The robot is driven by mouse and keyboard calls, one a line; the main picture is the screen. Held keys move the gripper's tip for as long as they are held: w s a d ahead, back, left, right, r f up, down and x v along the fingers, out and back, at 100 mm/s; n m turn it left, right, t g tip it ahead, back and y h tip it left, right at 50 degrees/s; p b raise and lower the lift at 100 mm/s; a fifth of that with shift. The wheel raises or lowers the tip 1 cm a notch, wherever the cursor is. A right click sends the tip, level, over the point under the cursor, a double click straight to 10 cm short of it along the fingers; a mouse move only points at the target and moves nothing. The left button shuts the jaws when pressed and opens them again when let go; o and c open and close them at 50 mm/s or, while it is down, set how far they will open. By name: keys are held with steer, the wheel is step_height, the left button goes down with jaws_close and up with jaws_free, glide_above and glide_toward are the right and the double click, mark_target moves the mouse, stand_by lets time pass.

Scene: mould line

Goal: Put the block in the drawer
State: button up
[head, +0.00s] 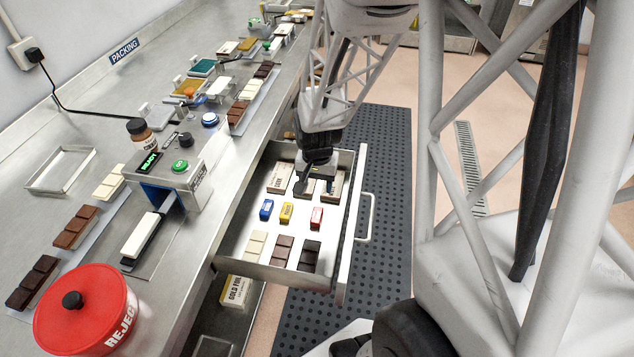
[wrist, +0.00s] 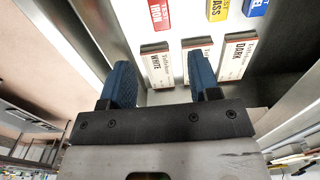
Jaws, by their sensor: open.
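The drawer (head: 347,225) is pulled out from under the steel counter. In it lie three small labelled blocks in a row: a blue block (head: 266,209), a yellow block (head: 286,212) and a red block (head: 316,218). They also show at the top of the wrist view: the red block (wrist: 162,14), the yellow block (wrist: 219,9) and the blue block (wrist: 256,6). My gripper (head: 316,186) is over the far end of the drawer, above the labelled cartons. Its blue fingers (wrist: 160,82) are open, with no block between them. Which block is meant cannot be told.
Three labelled cartons lie at the drawer's far end, including a WHITE carton (wrist: 157,66) and a DARK carton (wrist: 237,60). Chocolate bars (head: 283,250) lie at its near end. The counter holds a detector (head: 190,160), a red REJECT tub (head: 85,315) and a white bar (head: 141,235).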

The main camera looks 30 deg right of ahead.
steer(key=s+a+r+n+t, duration=0.1)
steer(key=s+a+r+n, duration=0.2)
steer(key=r, duration=0.5)
steer(key=s+a+r+n, duration=0.3)
steer(key=s+a+r, duration=0.3)
steer(key=a+r, duration=0.1)
steer(key=s+a+r+n+t, duration=0.1)
steer(key=s+a+r+n, duration=0.1)
steer(key=s+a+r, duration=0.3)
step_height(320, 180, up, 4)
steer(key=shift+a+r+n+t, duration=0.1)
steer(key=shift+a+n+t, duration=0.2)
steer(key=shift+n, duration=0.1)
